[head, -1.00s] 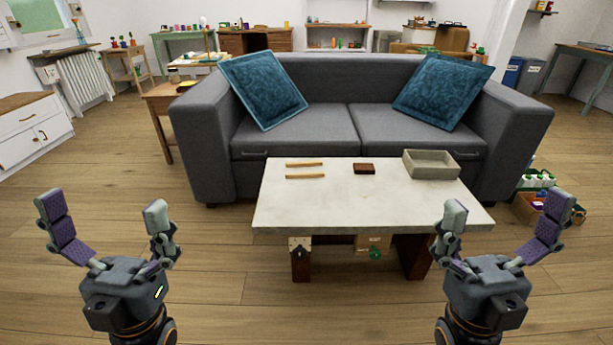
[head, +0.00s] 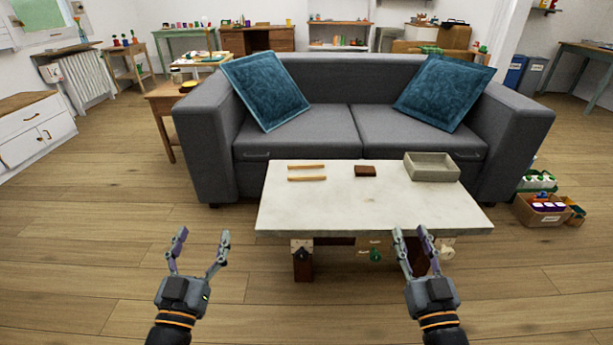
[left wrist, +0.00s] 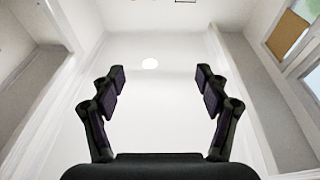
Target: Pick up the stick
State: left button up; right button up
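Two thin light-wood sticks lie side by side on the left part of the white coffee table (head: 370,208): a far stick (head: 306,167) and a near stick (head: 307,178). My left gripper (head: 200,243) is open and empty, in front of the table and left of it, well apart from the sticks. The left wrist view also shows the left gripper (left wrist: 160,88) open, with only wall and ceiling beyond its fingers. My right gripper (head: 412,236) is open at the table's front edge in the picture, with nothing seen between its fingers.
A small dark brown block (head: 365,171) and a grey open tray (head: 432,167) are on the table, right of the sticks. A grey sofa (head: 300,135) with blue cushions stands behind it. A cardboard box (head: 541,210) is on the floor at right. Floor at left is clear.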

aim_at(304, 178)
jog(key=i+j, duration=0.3)
jog(key=i, duration=0.25)
jog(key=i+j, duration=0.3)
jog(key=i, duration=0.2)
jog(key=i+j, duration=0.25)
jog(key=i, duration=0.3)
jog(key=z, duration=0.05)
